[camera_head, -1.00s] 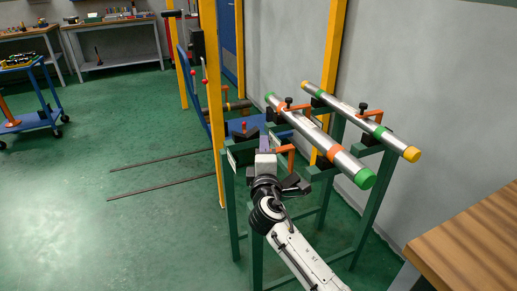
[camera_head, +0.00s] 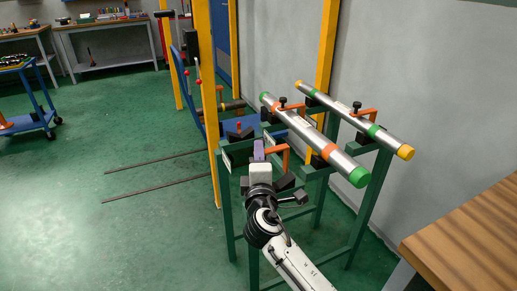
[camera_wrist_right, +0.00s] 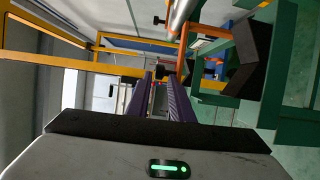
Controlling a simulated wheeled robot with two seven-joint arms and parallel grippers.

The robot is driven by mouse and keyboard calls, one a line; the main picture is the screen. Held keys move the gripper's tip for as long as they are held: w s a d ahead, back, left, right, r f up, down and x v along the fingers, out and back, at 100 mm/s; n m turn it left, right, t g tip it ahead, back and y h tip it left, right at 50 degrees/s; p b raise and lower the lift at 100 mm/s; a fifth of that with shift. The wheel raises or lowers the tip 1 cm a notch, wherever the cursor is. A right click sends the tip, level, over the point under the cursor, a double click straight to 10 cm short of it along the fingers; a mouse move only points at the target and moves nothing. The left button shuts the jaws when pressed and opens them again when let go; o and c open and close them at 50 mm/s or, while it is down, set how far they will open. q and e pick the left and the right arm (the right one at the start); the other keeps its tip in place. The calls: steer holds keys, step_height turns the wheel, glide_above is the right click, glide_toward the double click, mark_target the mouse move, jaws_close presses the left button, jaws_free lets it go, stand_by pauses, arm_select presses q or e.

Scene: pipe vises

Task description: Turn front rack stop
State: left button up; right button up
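The green rack (camera_head: 232,205) stands right of centre in the head view and carries two metal pipes. An orange, bent rack stop (camera_head: 278,151) is on its near left side, below the front pipe. My right gripper (camera_head: 258,150) has its purple fingertips just left of this stop. In the right wrist view, the two purple fingers (camera_wrist_right: 160,92) are apart with a see-through gap and nothing held. The orange stop (camera_wrist_right: 183,50) shows just beyond and right of the fingertips; I cannot tell whether they touch it. My left gripper is not in view.
The front pipe (camera_head: 300,126) has green ends and an orange band. The rear pipe (camera_head: 345,110) has yellow ends. A yellow post (camera_head: 208,100) stands close left of the rack. A wooden table (camera_head: 470,235) is at the lower right. Green floor at left is open.

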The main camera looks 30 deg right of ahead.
steer(key=v, duration=0.7)
steer(key=shift+s+a, duration=0.15)
steer(key=shift+s, duration=0.05)
steer(key=s+a+f+m+g+y+p, duration=0.1)
steer(key=s+a+f+m+g+y, duration=0.15)
steer(key=s+f, duration=0.45)
steer(key=s+a+f+m+g+y, duration=0.1)
steer(key=s+a+f+y, duration=0.2)
steer(key=f, duration=0.8)
steer(key=s+a+f+m+g+y, duration=0.2)
steer(key=s+a+f+m, duration=0.1)
steer(key=s, duration=0.4)
steer(key=s+a+f+m+g+y+p, duration=0.1)
steer(key=s+a+f+m+g+y, duration=0.1)
steer(key=s+f, duration=0.4)
steer(key=shift+s+a+m+y, duration=0.5)
steer(key=shift+s+m+y, duration=0.15)
steer(key=shift+s+m, duration=0.5)
steer(key=shift+s, duration=0.1)
